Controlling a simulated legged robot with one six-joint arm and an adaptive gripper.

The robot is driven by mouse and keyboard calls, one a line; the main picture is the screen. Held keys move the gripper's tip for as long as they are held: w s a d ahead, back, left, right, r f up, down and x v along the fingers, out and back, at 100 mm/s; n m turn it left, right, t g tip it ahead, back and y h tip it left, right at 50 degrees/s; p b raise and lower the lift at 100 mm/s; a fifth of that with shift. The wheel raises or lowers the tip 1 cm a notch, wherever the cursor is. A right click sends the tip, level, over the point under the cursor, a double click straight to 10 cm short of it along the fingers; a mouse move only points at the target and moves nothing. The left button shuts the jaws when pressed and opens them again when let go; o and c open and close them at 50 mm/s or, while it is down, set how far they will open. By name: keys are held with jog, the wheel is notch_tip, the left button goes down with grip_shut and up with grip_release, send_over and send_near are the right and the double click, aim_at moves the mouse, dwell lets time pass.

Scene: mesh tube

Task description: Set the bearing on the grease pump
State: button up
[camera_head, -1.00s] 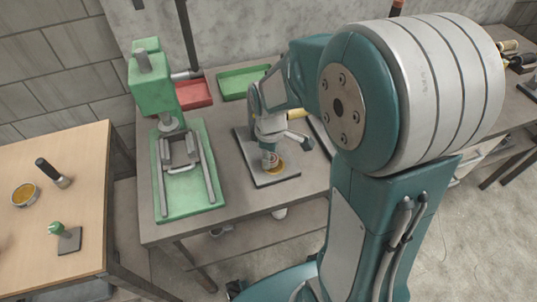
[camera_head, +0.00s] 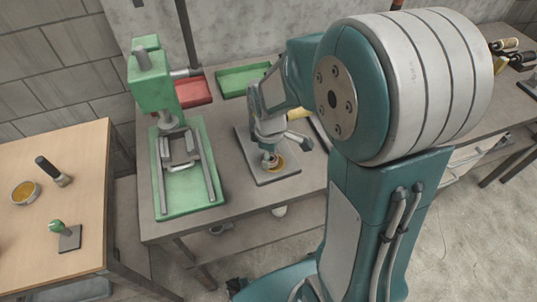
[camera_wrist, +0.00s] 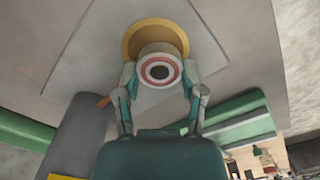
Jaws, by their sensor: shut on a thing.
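The bearing (camera_wrist: 158,71) is a short pale cylinder with a red ring and a dark centre. My gripper (camera_wrist: 160,80) is shut on it, one finger on each side. Below it is a round yellow-rimmed seat (camera_wrist: 180,32) on a grey plate (camera_wrist: 90,50), which I take for the grease pump. In the head view my gripper (camera_head: 269,156) points down over the seat (camera_head: 279,162), which it partly hides. The plate (camera_head: 285,177) lies flat on the bench. I cannot tell whether the bearing touches the seat.
A green press (camera_head: 155,85) stands left of the plate. Red (camera_head: 193,91) and green (camera_head: 245,79) trays lie behind. A wooden table (camera_head: 85,150) at far left holds a yellow-filled tin (camera_head: 25,193), a dark-handled tool (camera_head: 53,171) and a green-knobbed piece (camera_head: 63,232).

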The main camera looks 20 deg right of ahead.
jog(key=shift+f, duration=0.15)
jog(key=o, duration=1.2)
jog(key=shift+o, duration=0.2)
notch_tip(320, 180, up, 12)
